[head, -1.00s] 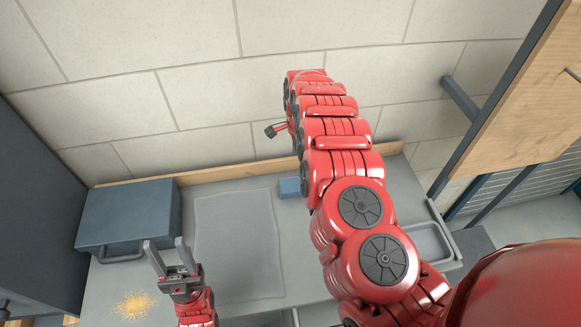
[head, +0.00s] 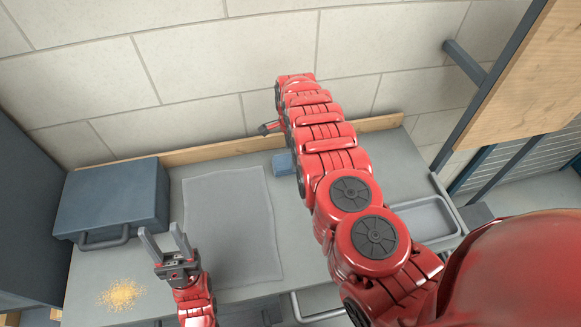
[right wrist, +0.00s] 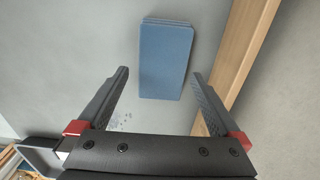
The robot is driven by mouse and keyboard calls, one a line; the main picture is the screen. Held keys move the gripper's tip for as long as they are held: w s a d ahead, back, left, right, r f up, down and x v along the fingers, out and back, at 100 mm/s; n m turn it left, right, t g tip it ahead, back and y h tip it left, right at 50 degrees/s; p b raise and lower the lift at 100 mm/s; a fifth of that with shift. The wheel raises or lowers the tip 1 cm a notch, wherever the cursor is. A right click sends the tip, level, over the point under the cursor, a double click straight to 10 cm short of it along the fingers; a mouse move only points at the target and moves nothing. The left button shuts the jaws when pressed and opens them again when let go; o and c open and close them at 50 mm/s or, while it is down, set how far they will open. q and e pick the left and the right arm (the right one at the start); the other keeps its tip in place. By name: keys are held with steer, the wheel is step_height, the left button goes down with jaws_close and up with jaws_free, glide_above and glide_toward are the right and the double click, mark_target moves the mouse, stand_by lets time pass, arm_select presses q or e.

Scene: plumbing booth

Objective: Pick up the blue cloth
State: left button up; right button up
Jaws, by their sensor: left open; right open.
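The blue cloth (head: 284,163) is a small folded stack lying on the grey bench near its back edge. It also shows in the right wrist view (right wrist: 165,60), flat and ahead of the fingertips, its lower end reaching in between them. My right gripper (right wrist: 160,75) is open and empty above the bench, apart from the cloth. In the head view the right arm's end is at the back, with little of the gripper visible. My left gripper (head: 163,236) is open and empty, pointing away from me over the bench, left of the grey mat (head: 258,250).
A dark blue case (head: 112,200) stands at the bench's left end. Yellow crumbs (head: 122,294) lie in front of it. A grey tray (head: 425,220) sits at the right. A wooden strip (right wrist: 240,60) runs along the wall behind the cloth.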

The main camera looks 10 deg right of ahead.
mark_target(290, 160)
steer(key=f+b, duration=0.2)
steer(key=f, duration=0.1)
steer(key=f+b, duration=0.1)
steer(key=f, duration=0.1)
steer(key=shift+w+a, duration=0.1)
steer(key=shift+w, duration=0.15)
steer(key=shift+r, duration=0.2)
steer(key=shift+s, duration=0.1)
steer(key=shift+c, duration=1)
steer(key=c, duration=0.9)
steer(key=shift+r, duration=0.1)
